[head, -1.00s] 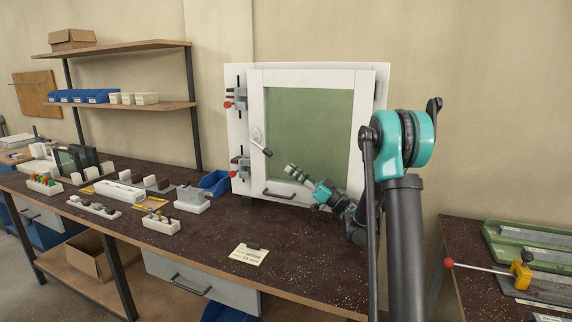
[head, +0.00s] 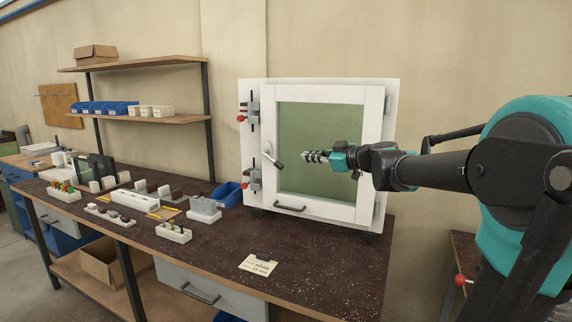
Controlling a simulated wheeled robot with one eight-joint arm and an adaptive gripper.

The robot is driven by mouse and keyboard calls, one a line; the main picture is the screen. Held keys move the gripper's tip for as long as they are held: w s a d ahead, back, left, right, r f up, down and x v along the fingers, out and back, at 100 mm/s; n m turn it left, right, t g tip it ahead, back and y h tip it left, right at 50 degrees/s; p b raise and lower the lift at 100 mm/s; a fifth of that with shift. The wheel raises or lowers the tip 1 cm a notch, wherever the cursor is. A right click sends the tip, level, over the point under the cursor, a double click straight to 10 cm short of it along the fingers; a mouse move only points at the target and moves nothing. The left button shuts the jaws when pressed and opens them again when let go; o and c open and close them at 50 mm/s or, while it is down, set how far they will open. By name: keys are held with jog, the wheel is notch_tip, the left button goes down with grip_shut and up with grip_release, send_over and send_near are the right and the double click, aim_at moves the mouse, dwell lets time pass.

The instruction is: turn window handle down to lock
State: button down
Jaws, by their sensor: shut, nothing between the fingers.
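The window (head: 377,150) is a white frame with a green pane (head: 320,120), mounted upright in a larger white frame on the bench. Its handle (head: 273,157) sits on the left stile, with a pale base and a dark-ended grip slanting down to the right. My gripper (head: 305,157) is in front of the pane, just right of the handle's grip end, pointing left. Its fingers look closed with nothing between them. A small gap seems to separate fingertips and handle, though depth is hard to judge.
A dark pull bar (head: 290,208) is on the bottom rail. A blue bin (head: 228,194) and white trays (head: 173,233) stand to the left. The bench front holds a paper card (head: 258,265).

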send_near(278, 164)
jog(key=r+x, duration=0.1)
jog(key=x, duration=0.5)
jog(key=shift+w+a+f, duration=0.1)
jog(key=shift+w+f, duration=0.05)
jog(key=shift+f, duration=0.15)
dwell(0.4)
jog(key=shift+a+f+t, duration=0.1)
jog(key=shift+f+t, duration=0.1)
jog(key=shift+t, duration=0.1)
jog(key=shift+f, duration=0.1)
jog(key=w+a+f+t+y, duration=0.1)
jog(key=w+a+f+y, duration=0.1)
jog(key=a+f, duration=0.4)
jog(key=shift+w+a+f+m, duration=0.25)
jog(key=shift+f+m, duration=0.15)
jog(key=shift+f, duration=0.25)
dwell(0.4)
